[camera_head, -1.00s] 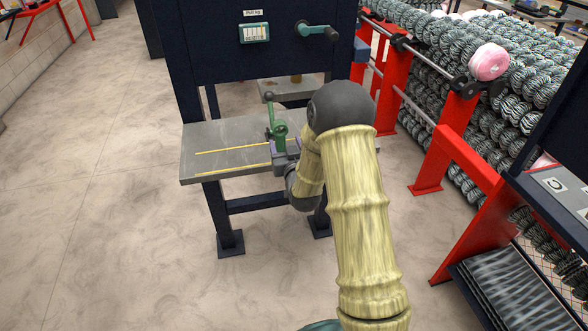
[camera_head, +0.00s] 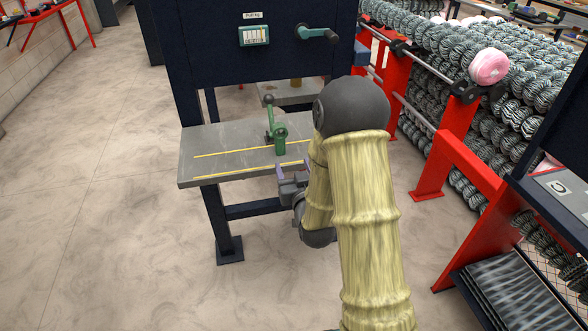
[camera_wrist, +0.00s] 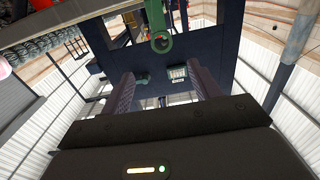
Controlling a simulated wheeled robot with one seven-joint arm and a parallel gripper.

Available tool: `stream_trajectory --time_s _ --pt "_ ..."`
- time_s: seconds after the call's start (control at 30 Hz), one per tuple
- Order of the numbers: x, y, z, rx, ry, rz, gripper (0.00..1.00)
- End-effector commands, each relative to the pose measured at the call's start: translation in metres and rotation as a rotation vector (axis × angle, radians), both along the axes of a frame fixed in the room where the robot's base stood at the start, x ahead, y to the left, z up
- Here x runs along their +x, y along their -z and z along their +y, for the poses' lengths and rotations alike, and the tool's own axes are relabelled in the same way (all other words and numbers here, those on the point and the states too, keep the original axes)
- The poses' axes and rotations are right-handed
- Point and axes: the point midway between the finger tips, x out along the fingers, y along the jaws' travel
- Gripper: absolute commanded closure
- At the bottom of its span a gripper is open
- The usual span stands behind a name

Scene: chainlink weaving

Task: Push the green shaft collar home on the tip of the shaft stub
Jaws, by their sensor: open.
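A green ring (camera_head: 279,133), which looks like the shaft collar, stands at the right part of the grey table, by the foot of a green lever. The green ring also shows in the wrist view (camera_wrist: 161,34), with a small reddish centre. I cannot clearly make out the shaft stub or how far the ring sits on it. My gripper (camera_head: 292,172) is at the table's front edge, on the near side of the ring and apart from it. In the wrist view my gripper (camera_wrist: 164,80) has its two fingers spread with nothing between them.
The grey table (camera_head: 215,140) has yellow lines and is otherwise mostly bare on the left. A green lever (camera_head: 270,118) with a dark ball knob stands beside the ring. A dark blue panel (camera_head: 200,45) with a crank rises behind. Red frames (camera_head: 455,140) stand to the right.

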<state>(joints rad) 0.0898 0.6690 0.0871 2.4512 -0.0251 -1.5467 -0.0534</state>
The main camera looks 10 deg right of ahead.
Motion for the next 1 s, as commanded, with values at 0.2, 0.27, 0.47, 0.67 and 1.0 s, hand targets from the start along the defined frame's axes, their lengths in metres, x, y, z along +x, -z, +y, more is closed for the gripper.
stream_trajectory --time_s 0.2,0.27,0.47,0.67,1.0 --pt "0.0 0.0 0.0 0.0 0.0 0.001 0.38" --pt "0.0 0.0 0.0 0.0 -0.001 0.008 0.38" --pt "-0.004 0.004 0.002 -0.007 -0.009 0.127 0.38" --pt "-0.024 0.016 0.005 -0.016 -0.017 0.372 0.38" --pt "-0.096 0.03 0.005 -0.019 -0.014 0.805 0.38"
